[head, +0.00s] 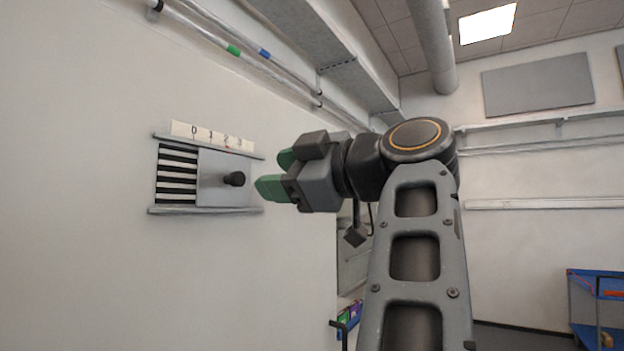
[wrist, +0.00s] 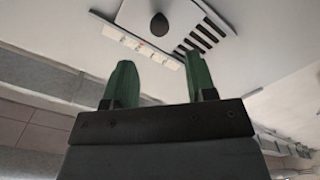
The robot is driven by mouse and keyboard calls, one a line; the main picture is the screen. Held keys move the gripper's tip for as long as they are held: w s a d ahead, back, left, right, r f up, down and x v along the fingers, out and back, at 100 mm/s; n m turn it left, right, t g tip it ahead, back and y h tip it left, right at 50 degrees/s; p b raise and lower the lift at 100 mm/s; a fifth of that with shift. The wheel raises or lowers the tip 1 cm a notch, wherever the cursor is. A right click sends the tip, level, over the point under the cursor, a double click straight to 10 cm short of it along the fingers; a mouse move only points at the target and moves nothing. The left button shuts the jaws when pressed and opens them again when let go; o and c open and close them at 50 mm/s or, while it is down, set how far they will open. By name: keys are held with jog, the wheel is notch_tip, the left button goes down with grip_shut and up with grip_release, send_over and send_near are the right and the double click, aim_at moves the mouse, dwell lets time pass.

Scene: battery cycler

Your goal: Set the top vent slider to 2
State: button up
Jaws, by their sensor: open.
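The vent slider (head: 222,180) is a grey plate with a black knob (head: 235,179), set between two rails on the wall. A scale strip (head: 211,137) with the numbers 0 to 3 runs above it, with a small red mark near 2. Black slats (head: 177,176) show uncovered at the left, and the plate covers the right part. My gripper (head: 272,173) is open and empty, to the right of the knob and apart from it. In the wrist view, the knob (wrist: 159,26) lies beyond the green fingers (wrist: 159,82), roughly between them in the picture.
Pipes with green and blue bands (head: 233,49) and a grey duct (head: 290,45) run along the wall above. The wall below the vent is clear. A blue cart (head: 597,300) stands far off at the lower right.

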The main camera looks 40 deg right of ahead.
jog(key=shift+b+v, duration=0.3)
jog(key=shift+v, duration=2.15)
